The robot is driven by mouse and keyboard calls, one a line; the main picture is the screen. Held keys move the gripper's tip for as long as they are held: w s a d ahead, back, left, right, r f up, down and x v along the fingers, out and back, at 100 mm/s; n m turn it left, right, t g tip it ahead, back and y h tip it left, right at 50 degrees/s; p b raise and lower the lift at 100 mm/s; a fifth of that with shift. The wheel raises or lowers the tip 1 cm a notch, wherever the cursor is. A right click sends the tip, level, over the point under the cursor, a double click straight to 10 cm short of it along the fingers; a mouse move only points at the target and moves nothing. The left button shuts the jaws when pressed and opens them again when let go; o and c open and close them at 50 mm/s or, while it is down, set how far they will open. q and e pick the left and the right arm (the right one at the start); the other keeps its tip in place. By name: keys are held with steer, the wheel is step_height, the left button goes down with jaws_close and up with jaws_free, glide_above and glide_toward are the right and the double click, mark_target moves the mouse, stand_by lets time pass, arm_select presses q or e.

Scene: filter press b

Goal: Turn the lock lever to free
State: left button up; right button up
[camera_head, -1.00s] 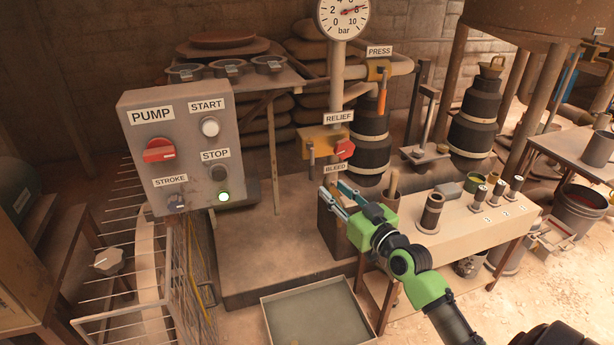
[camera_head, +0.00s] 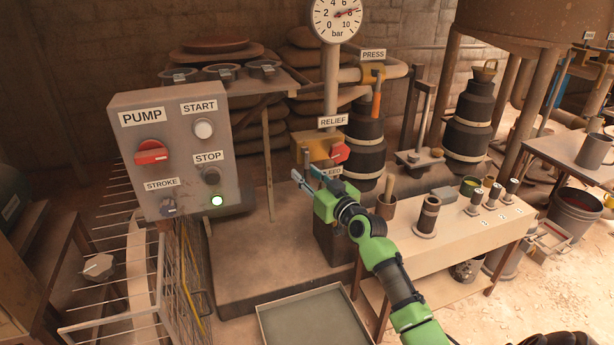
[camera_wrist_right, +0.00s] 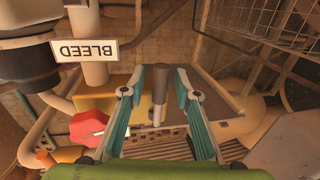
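The RELIEF valve is a yellow block (camera_head: 316,144) on the pipe below the gauge, with a red knob (camera_head: 340,152) at its right. A short grey lever (camera_head: 307,156) hangs down at its left; I take it to be the lock lever. My right gripper (camera_head: 304,174) is open just below and in front of it. In the right wrist view, which is upside down, the lever (camera_wrist_right: 160,82) shows between the two spread fingers (camera_wrist_right: 160,95), with gaps on both sides. I cannot tell how deep it sits between them. The left gripper is not in view.
The BLEED label (camera_wrist_right: 84,49) and its pipe are close to the gripper. A grey control panel (camera_head: 185,150) stands to the left. A bench (camera_head: 460,237) with several small cylinders stands at the right, and a shallow tray (camera_head: 262,325) lies on the floor in front.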

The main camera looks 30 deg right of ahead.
jaws_close()
